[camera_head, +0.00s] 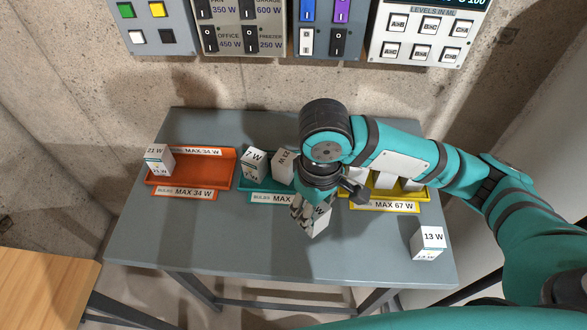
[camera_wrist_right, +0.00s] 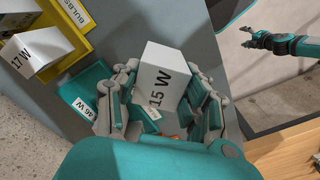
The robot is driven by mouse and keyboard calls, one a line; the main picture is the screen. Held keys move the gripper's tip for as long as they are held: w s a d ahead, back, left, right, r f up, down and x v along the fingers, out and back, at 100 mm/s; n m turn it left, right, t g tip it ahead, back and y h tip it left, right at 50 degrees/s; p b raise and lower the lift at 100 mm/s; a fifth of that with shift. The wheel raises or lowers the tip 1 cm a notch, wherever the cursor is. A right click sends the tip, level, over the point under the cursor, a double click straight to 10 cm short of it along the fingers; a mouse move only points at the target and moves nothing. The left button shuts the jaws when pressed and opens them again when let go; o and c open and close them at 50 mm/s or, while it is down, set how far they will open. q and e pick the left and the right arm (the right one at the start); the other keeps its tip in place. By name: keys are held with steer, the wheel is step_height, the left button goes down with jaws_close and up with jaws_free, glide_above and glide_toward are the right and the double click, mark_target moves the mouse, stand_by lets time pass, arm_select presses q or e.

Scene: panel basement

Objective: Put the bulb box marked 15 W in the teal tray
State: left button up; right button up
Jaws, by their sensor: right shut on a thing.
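My right gripper (camera_head: 306,208) is shut on the white bulb box (camera_head: 319,224). In the right wrist view the gripper (camera_wrist_right: 168,112) has its fingers on both sides of the box (camera_wrist_right: 160,80), whose face reads 15 W. The box is tilted and held by the front right of the teal tray (camera_head: 245,186); its height above the table is hard to tell. The teal tray holds a 7 W box (camera_head: 254,164) and another box (camera_head: 284,161) with a sideways label. My arm hides the tray's right part. My left gripper (camera_wrist_right: 258,38) shows in the wrist view, empty, fingers apart.
An orange tray (camera_head: 220,172) marked MAX 34 W, with a box (camera_head: 159,158) in its left end, stands left. A yellow tray (camera_head: 421,198) marked MAX 67 W holds several boxes behind my arm. A 13 W box (camera_head: 429,240) stands front right. The front middle table is clear.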

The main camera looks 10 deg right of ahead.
steer(key=w+d+p, duration=0.1)
steer(key=w, duration=0.4)
steer(key=w+d+f+p, duration=0.1)
steer(key=w, duration=0.3)
steer(key=w+d+f+p, duration=0.1)
steer(key=w+d, duration=0.1)
steer(key=w, duration=0.3)
steer(key=shift+w+d+f, duration=0.1)
steer(key=shift+w, duration=0.25)
step_height(320, 180, down, 2)
steer(key=shift+f+p, duration=0.1)
steer(key=shift+p, duration=0.4)
steer(key=shift+f, duration=0.2)
steer(key=o, duration=1.1)
steer(key=shift+f, duration=0.1)
steer(key=shift+o, duration=0.2)
step_height(320, 180, up, 12)
steer(key=b, duration=0.2)
steer(key=shift+b, duration=0.4)
